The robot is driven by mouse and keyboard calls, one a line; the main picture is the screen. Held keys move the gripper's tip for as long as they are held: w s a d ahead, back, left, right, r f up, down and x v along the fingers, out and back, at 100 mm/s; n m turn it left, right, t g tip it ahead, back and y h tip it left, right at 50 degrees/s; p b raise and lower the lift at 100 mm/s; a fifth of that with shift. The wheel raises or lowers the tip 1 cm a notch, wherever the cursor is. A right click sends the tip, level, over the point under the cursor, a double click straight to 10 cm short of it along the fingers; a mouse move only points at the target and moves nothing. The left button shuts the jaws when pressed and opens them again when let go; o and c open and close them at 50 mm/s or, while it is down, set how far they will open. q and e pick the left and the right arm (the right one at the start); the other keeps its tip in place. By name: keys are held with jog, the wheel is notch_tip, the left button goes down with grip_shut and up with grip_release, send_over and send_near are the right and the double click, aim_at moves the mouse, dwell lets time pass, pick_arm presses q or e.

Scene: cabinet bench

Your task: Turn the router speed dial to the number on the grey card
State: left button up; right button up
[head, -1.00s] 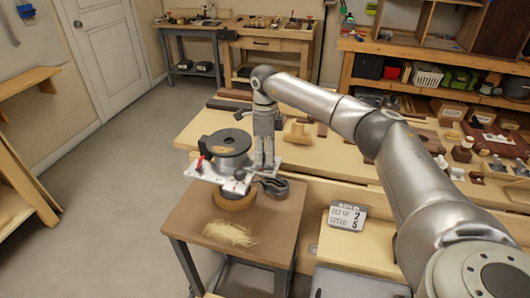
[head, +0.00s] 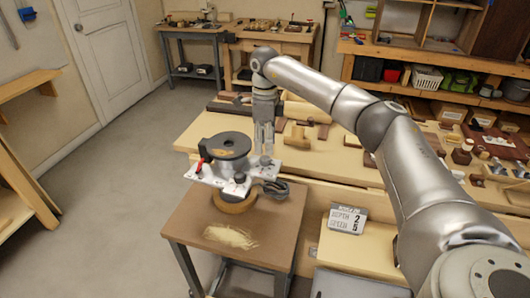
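The router (head: 228,157) is a dark round motor on a pale plate with a red lever, on a round wooden piece on the small brown table. Several small dark knobs sit on the plate; I cannot tell which is the speed dial, nor read its setting. The grey card (head: 345,218) stands on the bench to the right; it appears to read depth 2 and speed 5. My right gripper (head: 264,151) points down just behind the plate's right end, fingers slightly apart, with nothing seen between them. My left gripper is out of view.
A coiled dark cord (head: 274,189) lies at the router's right. Sawdust (head: 229,237) lies on the small table's front. The long workbench (head: 318,160) behind holds wood blocks and tools. Open floor (head: 120,190) is at the left.

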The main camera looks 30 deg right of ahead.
aim_at(265, 156)
notch_tip(265, 156, up, 7)
dwell(0.3)
jog(key=shift+w+d, duration=0.1)
dwell(0.4)
